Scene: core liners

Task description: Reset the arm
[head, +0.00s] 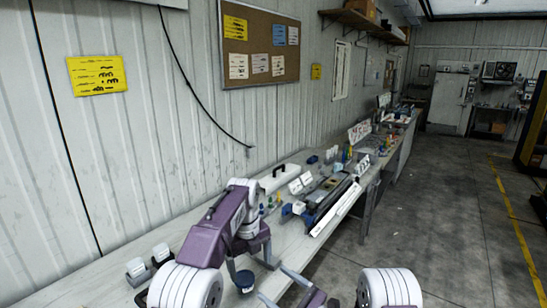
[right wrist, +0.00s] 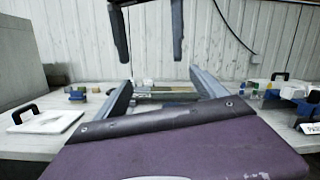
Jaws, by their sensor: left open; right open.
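My left arm, purple and white, comes in from the left in the head view and bends down over the near end of the bench. My left gripper (head: 250,265) points down there, partly hidden by its own arm. Its two dark fingers hang apart at the top of the right wrist view (right wrist: 151,60), with nothing between them. My right gripper (head: 270,281) is low in the head view, with its grey fingers spread. In the right wrist view (right wrist: 163,76) it is open and empty, below and nearer than the left fingers.
The long bench (head: 135,262) runs along the corrugated wall. A dark blue round container (head: 244,281) stands near my grippers. A white case with a black handle (head: 279,178) and a long blue-and-grey tray (head: 330,197) lie farther along. The floor (head: 430,220) to the right is clear.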

